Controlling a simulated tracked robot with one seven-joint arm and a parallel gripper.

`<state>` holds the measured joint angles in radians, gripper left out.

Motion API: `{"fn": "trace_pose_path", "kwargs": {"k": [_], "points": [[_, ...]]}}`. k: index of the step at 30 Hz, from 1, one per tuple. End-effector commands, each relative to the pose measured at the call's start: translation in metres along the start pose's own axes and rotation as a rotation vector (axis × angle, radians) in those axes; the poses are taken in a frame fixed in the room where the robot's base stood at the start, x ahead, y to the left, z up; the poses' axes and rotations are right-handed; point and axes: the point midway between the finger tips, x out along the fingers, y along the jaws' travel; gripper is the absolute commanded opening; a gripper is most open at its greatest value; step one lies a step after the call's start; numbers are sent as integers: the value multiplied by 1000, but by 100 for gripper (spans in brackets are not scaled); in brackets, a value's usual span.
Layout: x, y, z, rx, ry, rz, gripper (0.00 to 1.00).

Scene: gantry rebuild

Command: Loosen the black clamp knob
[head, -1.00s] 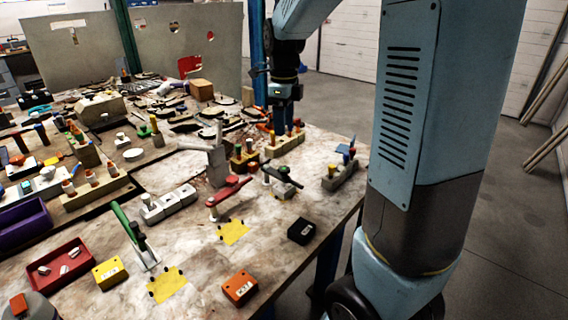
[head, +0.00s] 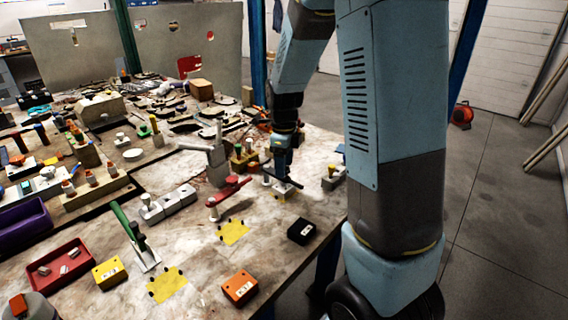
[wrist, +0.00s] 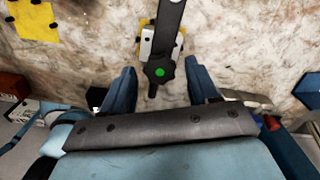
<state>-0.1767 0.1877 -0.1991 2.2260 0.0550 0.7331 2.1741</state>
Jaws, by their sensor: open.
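The black clamp knob (wrist: 160,72), star-shaped with a green centre, sits at the end of a dark bar (wrist: 170,25) in the wrist view. A white and yellow base (wrist: 147,42) shows beneath the bar. My gripper (wrist: 161,88) is open, with one blue finger on each side of the knob and a gap on both sides. In the head view my gripper (head: 281,172) is low over the black clamp (head: 291,184) near the table's right side. There the gripper hides the knob. Whether the fingertips reach down to the knob's height I cannot tell.
A red-handled clamp (head: 229,191) stands close left of my gripper. A black box (head: 301,231) and a yellow patch (head: 233,231) lie nearer the front.

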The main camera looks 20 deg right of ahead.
Motion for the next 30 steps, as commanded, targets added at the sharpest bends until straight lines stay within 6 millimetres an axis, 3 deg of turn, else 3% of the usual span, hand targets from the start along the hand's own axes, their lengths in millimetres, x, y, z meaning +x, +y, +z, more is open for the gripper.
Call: {"fn": "trace_pose_path", "kwargs": {"k": [9,24,30], "points": [[2,0,0,0,-1,-1,60],[2,0,0,0,-1,-1,13],[2,-1,0,-13,-1,-2,13]]}}
